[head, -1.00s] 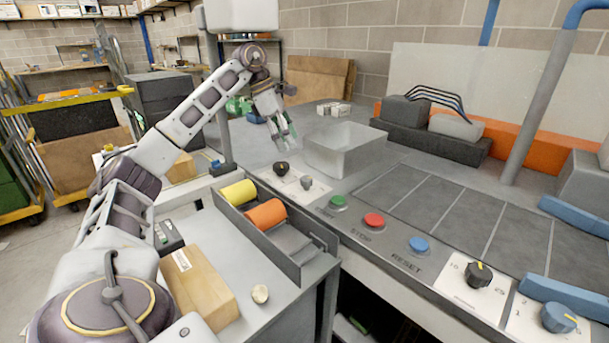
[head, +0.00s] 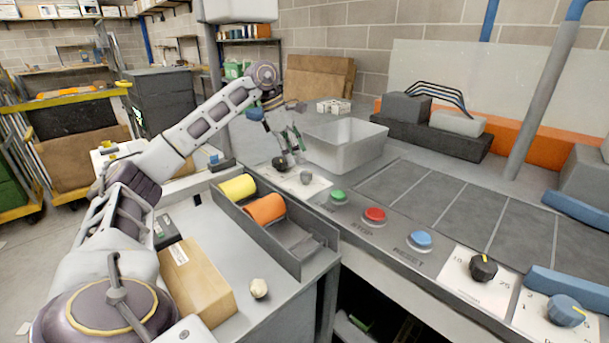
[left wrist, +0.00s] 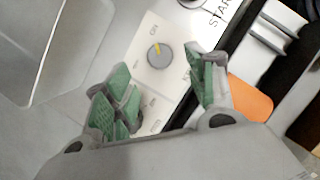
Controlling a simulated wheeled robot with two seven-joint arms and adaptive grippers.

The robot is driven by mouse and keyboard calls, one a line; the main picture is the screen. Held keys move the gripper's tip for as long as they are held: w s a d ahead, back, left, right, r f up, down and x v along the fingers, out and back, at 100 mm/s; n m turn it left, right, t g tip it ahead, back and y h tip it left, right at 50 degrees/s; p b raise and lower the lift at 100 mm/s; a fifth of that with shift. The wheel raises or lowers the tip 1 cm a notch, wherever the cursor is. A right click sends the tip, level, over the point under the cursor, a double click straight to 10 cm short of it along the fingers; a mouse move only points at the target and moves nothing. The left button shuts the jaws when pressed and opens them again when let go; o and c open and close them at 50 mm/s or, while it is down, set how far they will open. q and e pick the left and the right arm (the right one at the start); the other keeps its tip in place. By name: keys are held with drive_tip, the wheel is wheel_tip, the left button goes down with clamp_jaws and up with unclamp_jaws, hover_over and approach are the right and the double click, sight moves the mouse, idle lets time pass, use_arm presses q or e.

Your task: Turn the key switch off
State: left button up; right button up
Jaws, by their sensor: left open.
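Two small switches stand on a pale plate (head: 318,186) at the console's left end: a black one (head: 280,163) and a grey one (head: 306,177). I cannot tell for certain which is the key switch. My left gripper (head: 290,148) is open and empty, just above and behind the black one. In the left wrist view the gripper (left wrist: 162,92) spreads its green-padded fingers over the plate. The grey knob (left wrist: 159,55) shows there beyond the fingertips, with a yellow pointer mark and small lettering around it. The black switch is hidden there. My right gripper is out of view.
A grey open bin (head: 345,148) stands right behind the plate. Green (head: 338,197), red (head: 374,216) and blue (head: 419,240) buttons lie to the right. A divided tray with yellow (head: 238,188) and orange (head: 265,209) rolls is in front.

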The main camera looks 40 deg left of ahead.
sight(305, 172)
use_arm(q)
drive_tip(key=b+x, duration=0.1)
drive_tip(key=x, duration=0.2)
drive_tip(key=shift+f, duration=0.4)
drive_tip(key=shift+b+x, duration=0.3)
drive_tip(key=shift+x, duration=0.65)
drive_tip(key=shift+w+d+f, duration=0.15)
drive_tip(key=shift+f, duration=0.1)
drive_tip(key=shift+w+d+f, duration=0.1)
drive_tip(key=shift+f, duration=0.25)
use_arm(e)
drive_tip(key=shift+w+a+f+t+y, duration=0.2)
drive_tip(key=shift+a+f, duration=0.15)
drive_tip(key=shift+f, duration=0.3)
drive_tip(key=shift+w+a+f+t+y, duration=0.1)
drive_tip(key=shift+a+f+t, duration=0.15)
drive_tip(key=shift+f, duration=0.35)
use_arm(q)
drive_tip(key=shift+c, duration=0.5)
drive_tip(key=c, duration=0.9)
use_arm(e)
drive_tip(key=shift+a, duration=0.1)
